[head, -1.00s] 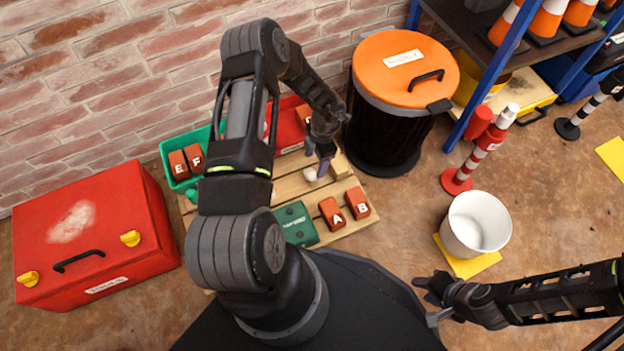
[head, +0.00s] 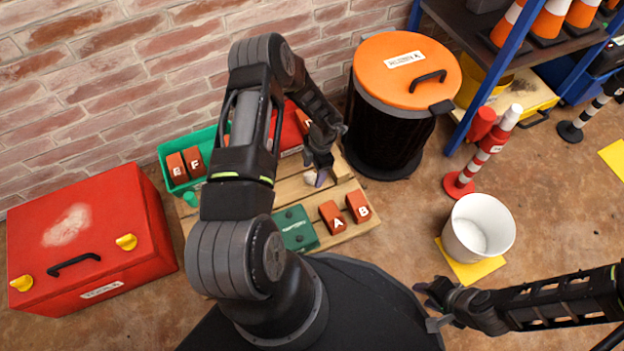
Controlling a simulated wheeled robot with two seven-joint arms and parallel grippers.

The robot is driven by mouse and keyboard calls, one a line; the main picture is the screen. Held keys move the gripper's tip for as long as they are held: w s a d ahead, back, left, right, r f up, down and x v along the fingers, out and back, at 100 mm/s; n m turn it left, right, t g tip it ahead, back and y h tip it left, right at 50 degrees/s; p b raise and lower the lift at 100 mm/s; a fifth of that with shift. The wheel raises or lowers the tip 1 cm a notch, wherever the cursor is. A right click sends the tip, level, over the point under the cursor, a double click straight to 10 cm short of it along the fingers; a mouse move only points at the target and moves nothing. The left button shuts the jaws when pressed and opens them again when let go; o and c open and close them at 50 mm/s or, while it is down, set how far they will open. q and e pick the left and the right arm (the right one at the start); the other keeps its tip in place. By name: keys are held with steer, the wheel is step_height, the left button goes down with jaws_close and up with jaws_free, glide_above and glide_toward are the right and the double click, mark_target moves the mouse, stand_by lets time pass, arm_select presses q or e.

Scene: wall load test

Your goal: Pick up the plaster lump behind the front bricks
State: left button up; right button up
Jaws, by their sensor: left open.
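The plaster lump (head: 311,178) is a small whitish piece on the wooden pallet (head: 344,236). It lies behind the front bricks, brick A (head: 331,216) and brick B (head: 358,207). My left gripper (head: 318,178) is right at the lump, pointing down, with a finger over its right side. The jaws are open, and the far finger is partly hidden. My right gripper (head: 425,292) is at the lower right, away from the pallet, above the floor; its jaw gap is unclear.
A green tray (head: 166,160) holds bricks E and F. A green box (head: 295,229) sits left of brick A. A red case (head: 90,240), a black bin with orange lid (head: 405,70) and a white bucket (head: 478,227) stand around. My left arm hides part of the pallet.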

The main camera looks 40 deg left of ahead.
mark_target(313, 174)
arm_select(q)
step_height(313, 174, down, 3)
steer(key=shift+s+a+f+b, duration=0.15)
steer(key=shift+f+b, duration=0.05)
steer(key=shift+b, duration=0.35)
steer(key=shift+c, duration=0.5)
jaws_close()
